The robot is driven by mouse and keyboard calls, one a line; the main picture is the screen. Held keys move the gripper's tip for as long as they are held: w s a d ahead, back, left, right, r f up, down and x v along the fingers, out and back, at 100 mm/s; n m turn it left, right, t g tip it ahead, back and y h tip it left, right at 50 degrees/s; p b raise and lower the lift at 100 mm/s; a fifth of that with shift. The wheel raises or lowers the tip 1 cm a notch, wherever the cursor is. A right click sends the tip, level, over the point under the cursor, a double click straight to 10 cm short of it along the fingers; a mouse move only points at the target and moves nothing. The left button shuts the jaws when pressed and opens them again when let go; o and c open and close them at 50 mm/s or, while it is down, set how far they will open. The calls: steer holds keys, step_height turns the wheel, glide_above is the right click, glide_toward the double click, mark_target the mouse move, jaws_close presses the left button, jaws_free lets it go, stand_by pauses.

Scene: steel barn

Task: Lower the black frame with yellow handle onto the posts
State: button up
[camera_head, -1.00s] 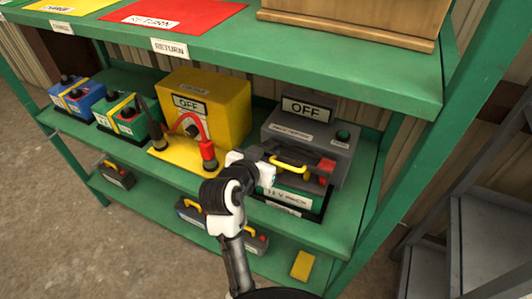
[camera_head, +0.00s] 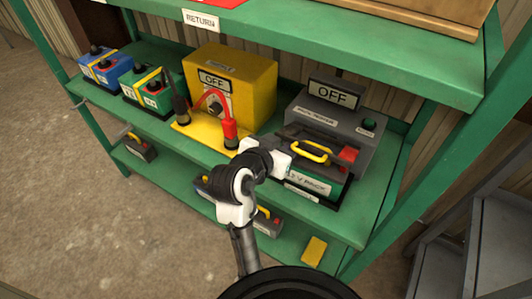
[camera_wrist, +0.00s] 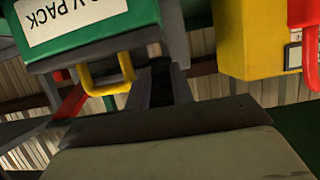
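The black frame (camera_head: 294,133) with its yellow handle (camera_head: 313,152) and a red block (camera_head: 347,155) sits over the green 12 V pack (camera_head: 317,187) in the grey station at the right of the middle shelf. Whether the frame touches the posts is hidden. My white gripper (camera_head: 290,148) is at the left side of the handle. The wrist view looks upside down at the pack (camera_wrist: 90,28), with the yellow handle (camera_wrist: 108,82) just left of the dark finger parts. The frames do not show clearly whether the fingers grip it.
The grey station's sign (camera_head: 333,93) reads OFF. A yellow box (camera_head: 245,75), also marked OFF, stands to the left with red and black clamps. Blue (camera_head: 105,70) and green (camera_head: 155,92) batteries are farther left. The upper shelf (camera_head: 400,58) overhangs. More packs lie on the lower shelf.

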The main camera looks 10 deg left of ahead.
steer(key=p+v, duration=1)
steer(key=p, duration=0.2)
steer(key=shift+s+r, duration=0.25)
stand_by(0.3)
